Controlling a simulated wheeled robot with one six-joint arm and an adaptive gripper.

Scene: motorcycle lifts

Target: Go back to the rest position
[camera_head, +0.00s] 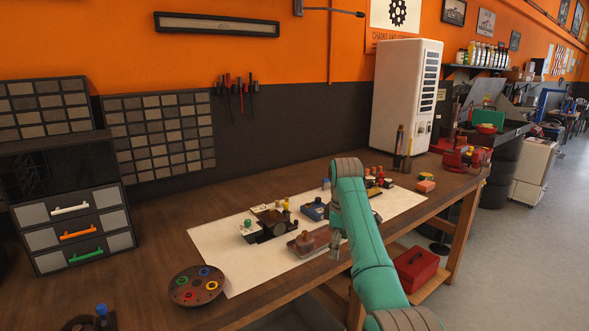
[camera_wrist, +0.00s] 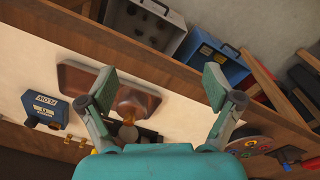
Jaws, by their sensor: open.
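My gripper (camera_head: 336,246) is at the end of my teal arm, over the front edge of the workbench (camera_head: 165,236). In the wrist view my gripper (camera_wrist: 160,86) has its two fingers wide apart with nothing held between them. A reddish-brown block-like part (camera_head: 302,243) lies on the white mat (camera_head: 222,251), just left of my gripper in the head view. In the wrist view this brown part (camera_wrist: 85,78) shows beyond and between the fingers, partly covered by the left one. No marked rest position is visible.
A dark assembly (camera_head: 268,226) and a blue box (camera_head: 315,210) stand on the mat. A round tray with coloured rings (camera_head: 197,286) is at front left, a drawer cabinet (camera_head: 78,225) behind it. A red toolbox (camera_head: 416,268) sits below the bench. Open floor lies at right.

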